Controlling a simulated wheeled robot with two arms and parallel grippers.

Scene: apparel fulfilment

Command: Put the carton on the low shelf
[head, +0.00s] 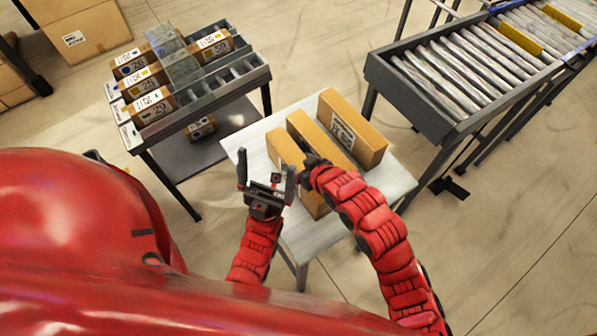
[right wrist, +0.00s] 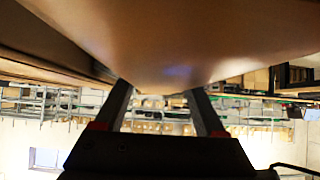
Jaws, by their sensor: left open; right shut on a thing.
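Three brown cartons stand close together on a white table: a left one (head: 280,149), a middle one (head: 309,131) and a right one (head: 352,128) with a printed label. My right gripper (head: 304,150) is shut on a carton at the left and middle ones; its arm hides where they meet, so I cannot tell which. In the right wrist view a brown carton (right wrist: 180,45) fills the top between the fingers (right wrist: 160,105). My left gripper (head: 266,170) is open and empty, left of the cartons. The low shelf (head: 225,122) is the grey deck under the rack, with a small carton (head: 201,127) on it.
The rack's upper tray (head: 238,88) holds several labelled cartons and grey packs. A roller conveyor (head: 450,75) stands at the right. A large box (head: 82,28) is at the upper left. Bare table (head: 370,185) shows at the front right.

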